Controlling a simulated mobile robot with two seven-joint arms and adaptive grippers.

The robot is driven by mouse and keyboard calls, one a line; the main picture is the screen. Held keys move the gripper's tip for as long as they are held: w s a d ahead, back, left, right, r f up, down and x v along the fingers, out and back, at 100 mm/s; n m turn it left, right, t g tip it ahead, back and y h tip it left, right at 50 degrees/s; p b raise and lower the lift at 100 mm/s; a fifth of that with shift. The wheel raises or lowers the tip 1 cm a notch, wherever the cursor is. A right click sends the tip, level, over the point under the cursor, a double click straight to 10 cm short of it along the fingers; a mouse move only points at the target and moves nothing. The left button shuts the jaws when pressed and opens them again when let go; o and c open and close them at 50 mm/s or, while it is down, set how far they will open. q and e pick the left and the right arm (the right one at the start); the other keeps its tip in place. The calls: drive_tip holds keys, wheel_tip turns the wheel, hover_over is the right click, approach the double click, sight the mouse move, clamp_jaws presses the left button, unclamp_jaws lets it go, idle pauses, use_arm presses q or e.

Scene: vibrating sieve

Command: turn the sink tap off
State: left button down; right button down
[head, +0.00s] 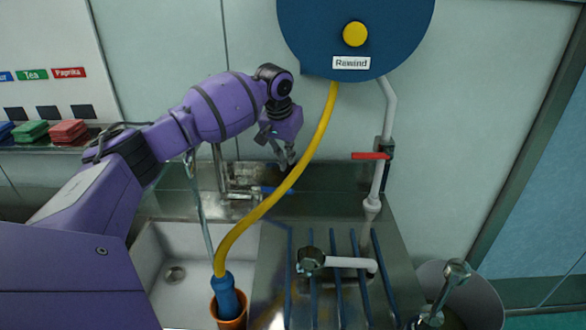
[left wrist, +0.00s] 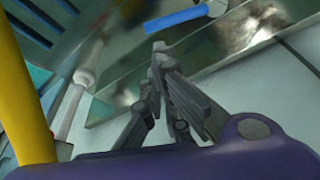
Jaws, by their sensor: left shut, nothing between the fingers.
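The sink tap (head: 240,182) is a metal fitting at the back edge of the sink, in the middle of the head view. A blue lever (head: 272,189) sticks out to its right; I take the blue bar (left wrist: 176,19) at the top of the left wrist view for the same lever. My left gripper (head: 284,162) is shut and empty, close to the wall above the lever. In the left wrist view its fingertips (left wrist: 158,50) lie just below the lever, seemingly apart from it. I cannot tell whether water runs. My right gripper is not in view.
A yellow hose (head: 300,165) hangs from the blue Rewind reel (head: 318,32), right beside my left gripper. A red-handled valve (head: 370,156) sits on a white pipe to the right. The white sink basin (head: 190,240) and ribbed drainboard (head: 270,260) lie below.

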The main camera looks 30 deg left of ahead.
sight(273, 189)
use_arm(q)
drive_tip(key=x, duration=0.9)
drive_tip(key=shift+w+f+b, duration=0.3)
drive_tip(key=shift+f+b, duration=0.05)
drive_tip(key=shift+b, duration=0.05)
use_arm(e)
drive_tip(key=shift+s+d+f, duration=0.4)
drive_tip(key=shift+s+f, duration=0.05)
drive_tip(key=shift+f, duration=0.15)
